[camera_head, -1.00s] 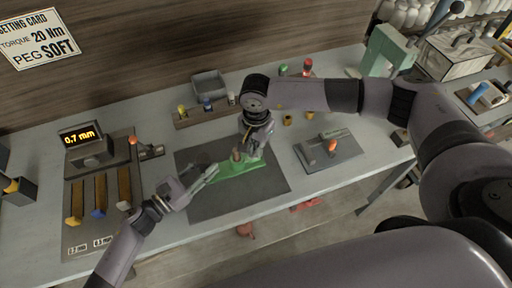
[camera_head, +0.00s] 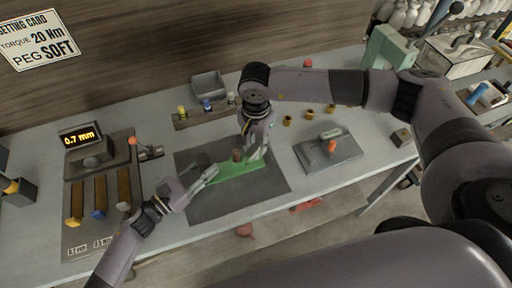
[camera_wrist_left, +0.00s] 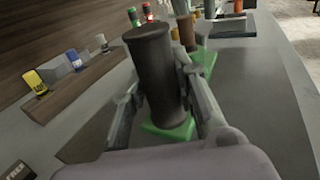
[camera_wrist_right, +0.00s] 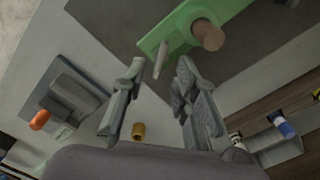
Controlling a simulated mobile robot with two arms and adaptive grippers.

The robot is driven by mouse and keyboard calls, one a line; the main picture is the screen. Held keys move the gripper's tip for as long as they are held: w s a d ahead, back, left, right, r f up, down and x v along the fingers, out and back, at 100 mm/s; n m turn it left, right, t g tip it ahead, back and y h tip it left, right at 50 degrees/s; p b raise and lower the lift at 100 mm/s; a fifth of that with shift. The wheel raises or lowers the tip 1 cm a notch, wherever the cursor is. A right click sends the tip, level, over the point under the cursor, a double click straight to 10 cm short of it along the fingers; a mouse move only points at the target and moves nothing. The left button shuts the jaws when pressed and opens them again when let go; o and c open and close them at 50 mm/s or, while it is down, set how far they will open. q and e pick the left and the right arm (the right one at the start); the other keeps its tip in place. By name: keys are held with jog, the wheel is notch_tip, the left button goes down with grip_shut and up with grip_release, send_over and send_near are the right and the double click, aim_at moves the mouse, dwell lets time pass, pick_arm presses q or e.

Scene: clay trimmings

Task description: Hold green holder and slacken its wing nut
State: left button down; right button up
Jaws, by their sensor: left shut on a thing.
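The green holder (camera_head: 240,170) lies on the dark mat, with a brown peg (camera_head: 237,155) standing on it. My left gripper (camera_wrist_left: 160,88) has its fingers on either side of a dark upright cylinder (camera_wrist_left: 158,70), which rises from a green base (camera_wrist_left: 166,127). In the head view my left gripper (camera_head: 213,173) is at the holder's left end. My right gripper (camera_wrist_right: 158,80) is open and empty, beside the holder's right end. In the right wrist view the small grey wing nut (camera_wrist_right: 162,60) stands on the green holder, just beyond and between the open fingertips.
A grey plate with an orange-knobbed tool (camera_head: 331,150) lies right of the mat (camera_head: 215,207). Several small brass cups (camera_head: 287,120) stand behind it.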

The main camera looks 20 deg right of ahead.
aim_at(256, 152)
notch_tip(256, 152, up, 9)
jog(key=shift+f, duration=0.1)
dwell(0.4)
pick_arm(q)
jog(key=c, duration=1.2)
grip_release()
jog(key=shift+a, duration=0.1)
